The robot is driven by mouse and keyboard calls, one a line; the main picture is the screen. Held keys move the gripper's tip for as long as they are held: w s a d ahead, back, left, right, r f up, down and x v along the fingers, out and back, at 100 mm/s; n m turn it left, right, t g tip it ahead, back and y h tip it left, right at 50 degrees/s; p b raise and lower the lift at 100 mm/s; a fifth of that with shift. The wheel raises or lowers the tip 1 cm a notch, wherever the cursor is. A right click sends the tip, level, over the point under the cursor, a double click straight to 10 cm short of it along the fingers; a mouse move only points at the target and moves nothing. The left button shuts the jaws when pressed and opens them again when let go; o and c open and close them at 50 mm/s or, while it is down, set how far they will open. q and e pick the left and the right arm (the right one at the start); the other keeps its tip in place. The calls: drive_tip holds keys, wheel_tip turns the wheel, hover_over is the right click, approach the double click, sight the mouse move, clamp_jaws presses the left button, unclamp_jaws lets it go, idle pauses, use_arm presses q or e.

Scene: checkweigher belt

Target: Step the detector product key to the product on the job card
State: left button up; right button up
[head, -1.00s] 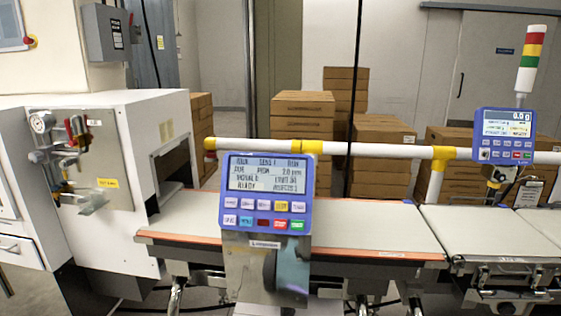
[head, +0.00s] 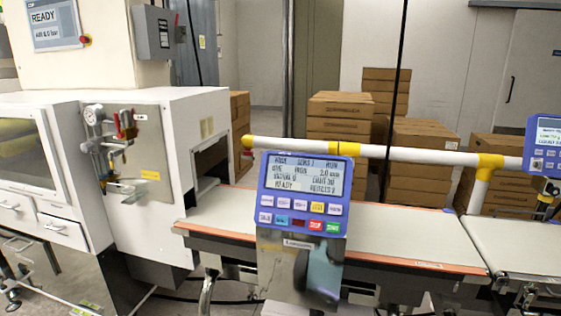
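The detector panel (head: 302,195) is a blue box with a grey screen (head: 304,176) and two rows of keys, in the middle of the head view. Its screen text is small; a line reads READY, and the product line is too blurred to read surely. The lower key row has light, cyan, dark red, red and green keys; the upper row has one yellow key (head: 317,207) among pale ones. The job card cannot be made out. Neither gripper is in view.
A conveyor belt (head: 400,235) with orange edges runs behind the panel. A white machine (head: 150,180) with a gauge and valves stands left. A second blue panel (head: 543,145) is cut off at the right edge. A white rail (head: 405,152) crosses above the belt. Cardboard boxes (head: 425,150) stand behind.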

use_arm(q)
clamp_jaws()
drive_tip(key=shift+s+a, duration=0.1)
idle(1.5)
